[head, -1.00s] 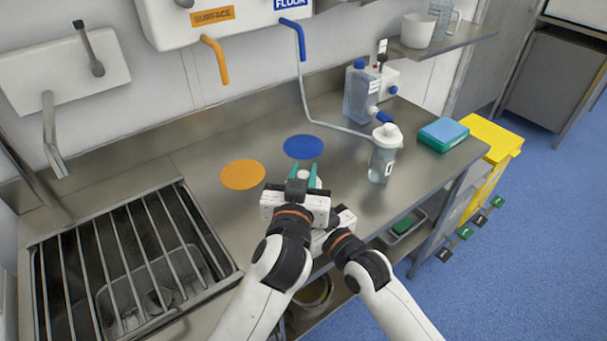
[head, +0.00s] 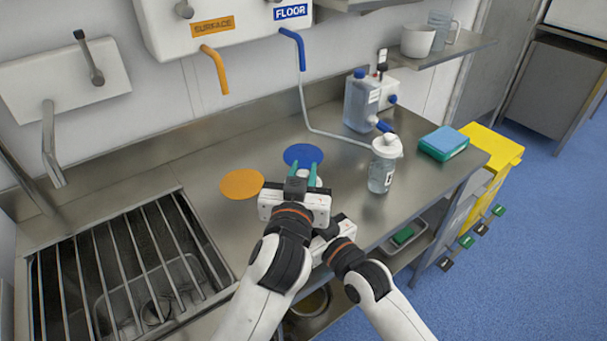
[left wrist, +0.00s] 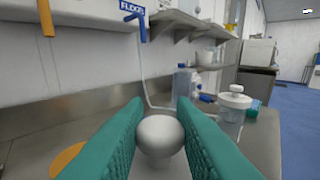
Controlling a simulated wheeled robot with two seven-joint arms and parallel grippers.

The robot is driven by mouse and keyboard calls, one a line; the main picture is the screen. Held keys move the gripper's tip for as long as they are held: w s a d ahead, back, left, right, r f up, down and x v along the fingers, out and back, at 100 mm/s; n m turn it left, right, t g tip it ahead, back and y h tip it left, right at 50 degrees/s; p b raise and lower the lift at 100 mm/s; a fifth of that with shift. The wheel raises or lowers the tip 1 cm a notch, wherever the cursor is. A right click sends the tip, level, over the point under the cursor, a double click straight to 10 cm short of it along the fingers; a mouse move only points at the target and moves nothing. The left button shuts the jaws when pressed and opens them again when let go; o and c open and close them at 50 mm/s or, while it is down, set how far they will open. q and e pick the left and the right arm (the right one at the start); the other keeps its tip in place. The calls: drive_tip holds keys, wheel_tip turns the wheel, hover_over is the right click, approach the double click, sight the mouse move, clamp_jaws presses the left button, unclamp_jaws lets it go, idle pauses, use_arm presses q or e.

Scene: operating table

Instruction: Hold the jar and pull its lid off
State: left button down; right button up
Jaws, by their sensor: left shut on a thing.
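My left gripper (head: 302,173) is at the front middle of the steel worktop, its teal fingers overlapping the blue disc in the head view. In the left wrist view its fingers are shut on a round white knob (left wrist: 160,134), which looks like the top of the jar's lid. A paler, wider white part shows just below the knob. The jar's body is hidden behind my grippers and arms, so I cannot tell whether lid and jar touch. My right gripper's white housing (head: 342,228) is close below and right of the left one; its fingers are hidden.
A clear bottle with a white cap (head: 383,165) stands to the right. Behind it are a blue-capped canister (head: 361,101) and a hose. Blue-green sponges (head: 444,142) lie near the right edge. A barred sink (head: 130,270) is at left. Orange (head: 241,184) and blue (head: 303,154) discs mark the worktop.

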sight(303, 174)
use_arm(q)
drive_tip(key=shift+r, duration=1.8)
use_arm(e)
drive_tip(key=shift+f, duration=0.1)
use_arm(q)
drive_tip(key=shift+s, duration=0.1)
use_arm(e)
drive_tip(key=o, duration=1.1)
drive_tip(key=shift+s, duration=0.15)
use_arm(q)
drive_tip(key=shift+s+a, duration=0.1)
drive_tip(key=shift+s, duration=0.05)
use_arm(e)
drive_tip(key=o, duration=0.4)
drive_tip(key=shift+s+a, duration=0.1)
